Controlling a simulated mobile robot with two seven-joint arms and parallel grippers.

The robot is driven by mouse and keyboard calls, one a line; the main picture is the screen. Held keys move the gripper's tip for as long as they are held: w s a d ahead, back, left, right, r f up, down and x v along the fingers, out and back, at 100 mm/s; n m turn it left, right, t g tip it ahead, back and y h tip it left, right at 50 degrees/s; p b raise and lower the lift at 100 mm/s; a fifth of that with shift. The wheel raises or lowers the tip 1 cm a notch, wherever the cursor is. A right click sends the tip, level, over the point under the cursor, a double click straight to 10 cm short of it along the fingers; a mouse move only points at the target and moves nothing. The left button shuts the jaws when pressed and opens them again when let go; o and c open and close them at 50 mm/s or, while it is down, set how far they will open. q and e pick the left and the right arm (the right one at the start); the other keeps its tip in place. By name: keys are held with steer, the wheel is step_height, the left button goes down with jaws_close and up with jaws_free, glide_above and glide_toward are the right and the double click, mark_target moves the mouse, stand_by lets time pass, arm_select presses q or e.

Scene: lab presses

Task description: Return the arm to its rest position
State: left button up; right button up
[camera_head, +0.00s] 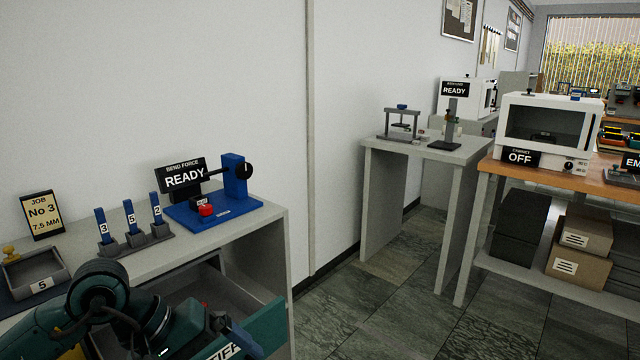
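My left arm (110,290), dark teal with black joints, comes in from the lower left and reaches over an open drawer (265,322) in the grey bench. Its wrist is low, close to the teal drawer front. The end of the arm, with my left gripper (240,338), is at the bottom edge beside a partly covered white label on the drawer. A dark blue piece shows there; I cannot tell whether it is a finger or something held. The finger opening is not clear. My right gripper is out of view.
On the bench (262,212) stand a blue bend-force press (235,178) reading READY, a rack (135,243) of blue-topped pieces, a job sign (41,215) and a grey tray (35,272). Clear floor (370,305) lies right of the bench, before another table (425,150) and a white cabinet (548,130).

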arm_select(q)
steer(key=s+d+r+n+t+h+p, duration=0.1)
steer(key=s+d+r+n+h+p, duration=0.15)
steer(key=d+r+n+h, duration=0.55)
steer(key=s+d+r+n+t+h+p, duration=0.1)
steer(key=s+d+r+n+h+p, duration=0.3)
steer(key=n, duration=0.7)
steer(key=w+a+f+n+t+y+p, duration=0.1)
steer(key=a+f+n+t+y+p, duration=0.2)
steer(key=n, duration=0.9)
steer(key=w+a+f+n+t+y, duration=0.2)
steer(key=a+f+n+t+y, duration=0.3)
steer(key=n, duration=0.7)
steer(key=w+a+f+n+t+y+p, duration=0.1)
steer(key=a+f+n+t+y+p, duration=0.25)
steer(key=n, duration=0.85)
steer(key=s+f+n+g+y, duration=0.3)
steer(key=s+f+n+g, duration=0.1)
steer(key=s+f+n, duration=0.5)
steer(key=shift+s+f+n+g+y, duration=0.2)
steer(key=shift+f+n+g+y, duration=0.15)
steer(key=shift+f+n, duration=0.35)
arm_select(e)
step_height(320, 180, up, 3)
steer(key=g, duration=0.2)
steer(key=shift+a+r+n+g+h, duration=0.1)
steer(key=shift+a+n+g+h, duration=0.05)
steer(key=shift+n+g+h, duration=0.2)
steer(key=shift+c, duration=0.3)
